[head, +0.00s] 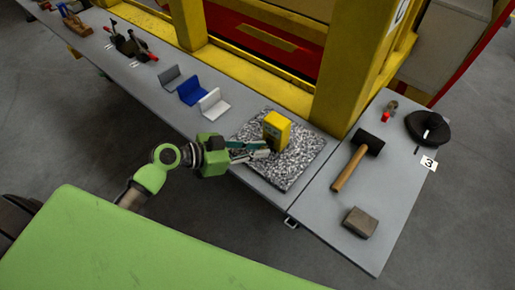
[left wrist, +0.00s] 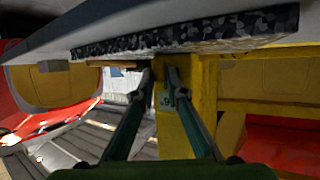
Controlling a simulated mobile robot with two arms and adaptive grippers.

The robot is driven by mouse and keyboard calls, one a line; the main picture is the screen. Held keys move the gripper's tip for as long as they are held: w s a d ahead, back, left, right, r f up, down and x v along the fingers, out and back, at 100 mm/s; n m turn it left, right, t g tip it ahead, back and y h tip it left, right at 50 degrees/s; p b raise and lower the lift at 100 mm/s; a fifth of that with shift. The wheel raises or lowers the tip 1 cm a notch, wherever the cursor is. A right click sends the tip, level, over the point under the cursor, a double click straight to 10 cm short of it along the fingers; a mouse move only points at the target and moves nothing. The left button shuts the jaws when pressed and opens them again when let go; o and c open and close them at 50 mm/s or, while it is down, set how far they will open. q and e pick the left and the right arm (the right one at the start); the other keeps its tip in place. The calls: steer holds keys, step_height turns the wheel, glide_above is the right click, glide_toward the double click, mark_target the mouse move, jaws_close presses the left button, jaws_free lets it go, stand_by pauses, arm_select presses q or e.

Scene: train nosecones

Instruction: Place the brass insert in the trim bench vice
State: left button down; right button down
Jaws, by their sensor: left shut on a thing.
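My left gripper (head: 262,152) is over the speckled slab (head: 304,158), beside the base of a yellow block-shaped device (head: 277,128). Its two fingers also show in the left wrist view (left wrist: 162,74), close together with a narrow gap. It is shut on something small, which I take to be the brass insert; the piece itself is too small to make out. A dark fixture with red handles (head: 130,46) stands far along the bench at upper left. I cannot tell whether it is the trim bench vice. My right gripper is not in view.
Grey (head: 170,78), blue (head: 193,91) and white (head: 213,104) angled pieces stand on the bench left of the slab. A mallet (head: 358,158), a grey-brown block (head: 360,222) and a black round item (head: 427,127) lie on the right-hand table. A yellow post (head: 352,70) rises behind the slab.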

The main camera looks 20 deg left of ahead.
arm_select(q)
steer(key=shift+f, duration=0.55)
steer(key=shift+f, duration=0.2)
steer(key=c, duration=2)
jaws_free()
steer(key=shift+r, duration=0.1)
